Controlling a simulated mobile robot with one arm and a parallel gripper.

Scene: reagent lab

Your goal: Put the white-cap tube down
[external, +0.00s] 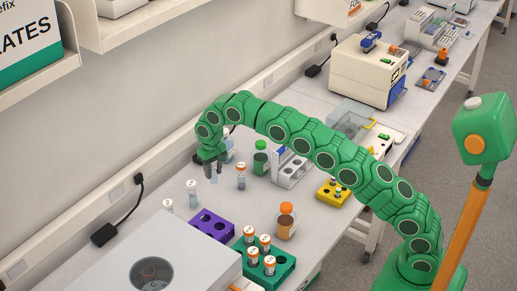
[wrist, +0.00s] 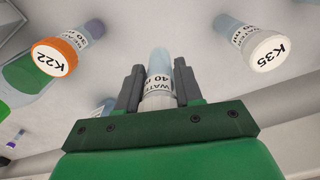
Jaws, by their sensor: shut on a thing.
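My gripper (wrist: 158,88) is shut on a tube (wrist: 159,64) with a pale blue body, a label reading "WATER 40" and a white top end partly hidden between the fingers. In the external view my gripper (external: 212,172) points down low over the bench, and the held tube is mostly hidden by the fingers. I cannot tell whether its bottom touches the bench. A white-capped tube marked K35 (wrist: 264,46) stands to one side of it. An orange-capped tube marked K22 (wrist: 56,56) stands to the other side.
In the external view, an orange-capped tube (external: 241,177) and a green-capped bottle (external: 260,158) stand right of my gripper. White-capped tubes (external: 193,192) stand left. A purple rack (external: 212,226), a green rack (external: 284,267) and an orange-capped bottle (external: 286,222) are nearer the camera.

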